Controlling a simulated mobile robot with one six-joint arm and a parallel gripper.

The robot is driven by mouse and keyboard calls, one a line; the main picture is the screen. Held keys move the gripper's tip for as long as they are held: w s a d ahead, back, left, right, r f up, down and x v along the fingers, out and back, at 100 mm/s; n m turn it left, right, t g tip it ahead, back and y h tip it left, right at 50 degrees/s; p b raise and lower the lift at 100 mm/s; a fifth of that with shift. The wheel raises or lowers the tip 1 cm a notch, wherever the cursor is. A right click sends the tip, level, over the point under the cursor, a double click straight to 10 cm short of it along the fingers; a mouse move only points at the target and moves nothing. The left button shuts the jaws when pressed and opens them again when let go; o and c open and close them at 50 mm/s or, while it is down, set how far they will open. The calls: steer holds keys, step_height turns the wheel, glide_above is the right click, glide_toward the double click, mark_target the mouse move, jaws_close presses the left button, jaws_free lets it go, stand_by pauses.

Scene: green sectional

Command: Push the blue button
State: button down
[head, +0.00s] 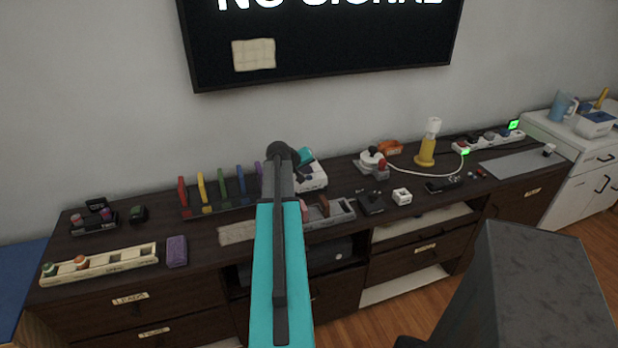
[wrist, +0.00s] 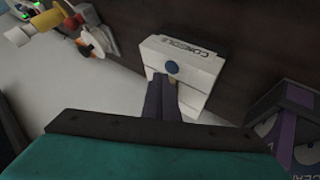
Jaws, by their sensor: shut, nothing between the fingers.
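The blue button (wrist: 172,67) is a small round disc on the white console (wrist: 198,58), below its "CONSOLE" lettering in the wrist view. My gripper (wrist: 161,80) is shut and empty. Its dark fingertips appear just below and slightly left of the blue button; whether they touch the console I cannot tell. A bit of yellow shows on the console beside the fingertips, mostly hidden by them. In the head view the white console (head: 314,182) stands on the dark cabinet, partly hidden behind my arm. The blue button cannot be made out there.
The dark cabinet (head: 205,232) runs along the wall under a screen (head: 330,45). A rack of coloured upright pieces (head: 222,188) stands left of the console. A purple item (wrist: 290,125) lies close by.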

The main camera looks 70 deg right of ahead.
step_height(320, 180, up, 6)
steer(key=p, duration=0.2)
steer(key=shift+p, duration=0.3)
stand_by(0.5)
stand_by(0.4)
